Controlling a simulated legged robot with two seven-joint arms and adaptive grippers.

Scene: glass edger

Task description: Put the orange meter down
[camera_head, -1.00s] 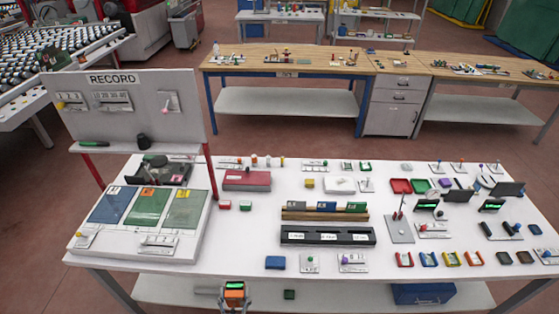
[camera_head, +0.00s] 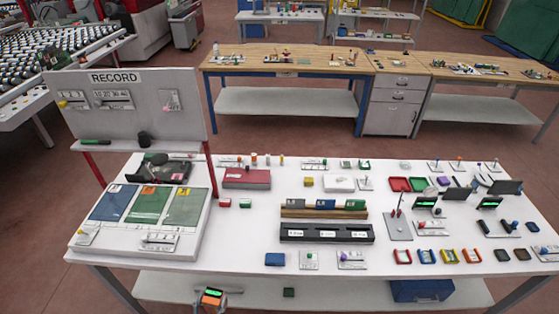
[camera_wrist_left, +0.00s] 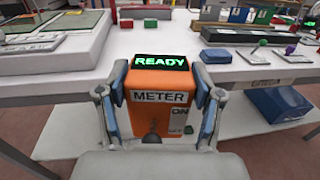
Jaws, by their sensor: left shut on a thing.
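The orange meter (camera_head: 213,297) is at the bottom edge of the head view, in front of the white table's (camera_head: 240,247) near edge. In the left wrist view the meter (camera_wrist_left: 150,112) stands roughly upright, with a green READY display on top, a METER label and an ON switch. My left gripper (camera_head: 211,302) is shut on it. In the left wrist view its fingers (camera_wrist_left: 160,118) press on both sides of the meter. The meter is held clear of the tabletop. My right gripper is not in view.
A sloped panel with blue, green and olive plates (camera_head: 147,205) fills the table's left end. A blue block (camera_head: 275,259) and small switch plates (camera_head: 309,260) lie near the front edge. Bare tabletop shows between the panel and the blue block. A lower shelf (camera_head: 260,292) runs underneath.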

